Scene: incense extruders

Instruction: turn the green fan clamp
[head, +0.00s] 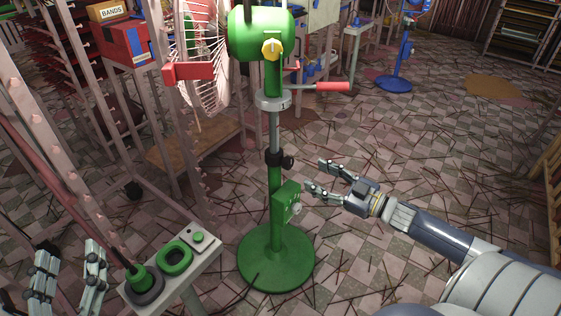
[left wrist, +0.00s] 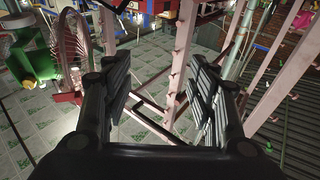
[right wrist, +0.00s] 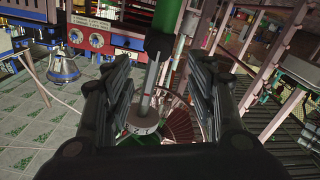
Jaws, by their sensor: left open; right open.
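The green fan (head: 262,35) stands on a green pole and round base (head: 276,258). A pale collar (head: 272,103) sits below its head, with a red lever handle (head: 322,87) pointing right. Lower on the pole is a black clamp collar (head: 276,157) with a dark knob. My right gripper (head: 315,174) is open and empty, right of the pole and a little below the black collar, apart from it. The right wrist view shows the pale collar (right wrist: 143,127) beyond the fingers. My left gripper (head: 69,247) is open and empty at the lower left, far from the fan.
A small stand (head: 205,262) with green and dark ring parts is left of the fan base. A blue fan (head: 394,82) stands at the back. Floor on the right is open, strewn with sticks.

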